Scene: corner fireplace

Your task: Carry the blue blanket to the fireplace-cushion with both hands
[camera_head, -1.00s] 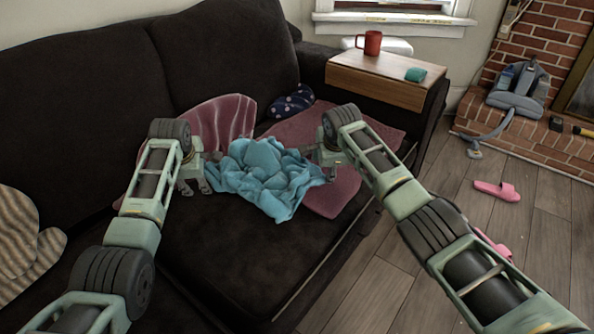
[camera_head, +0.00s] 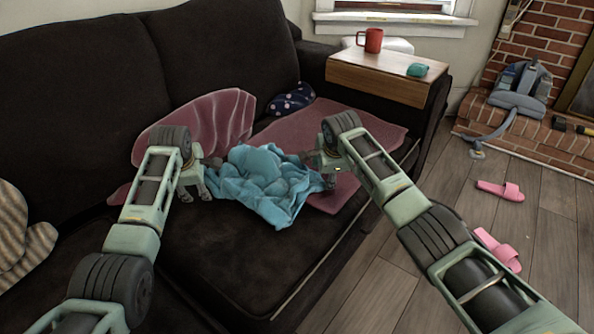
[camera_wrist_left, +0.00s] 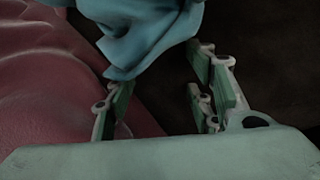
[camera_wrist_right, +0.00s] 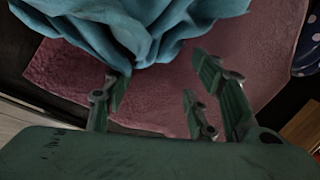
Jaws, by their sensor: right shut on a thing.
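The blue blanket (camera_head: 262,186) is bunched up over the front of the dark sofa seat, between my two grippers. My left gripper (camera_head: 205,190) is at its left edge. In the left wrist view my left gripper's fingers (camera_wrist_left: 165,100) are apart, with a fold of the blanket (camera_wrist_left: 150,40) close beyond them. My right gripper (camera_head: 325,178) is shut on the blanket's right edge. The blanket also fills the top left of the right wrist view (camera_wrist_right: 130,30). I cannot make out a fireplace cushion in these views.
The sofa (camera_head: 215,245) holds a maroon throw (camera_head: 340,125), a maroon cushion (camera_head: 215,118) and a dotted cushion (camera_head: 293,98). A wooden armrest tray (camera_head: 385,78) carries a red mug (camera_head: 370,40). Pink slippers (camera_head: 498,190) and a vacuum (camera_head: 520,90) are by the brick hearth (camera_head: 530,150).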

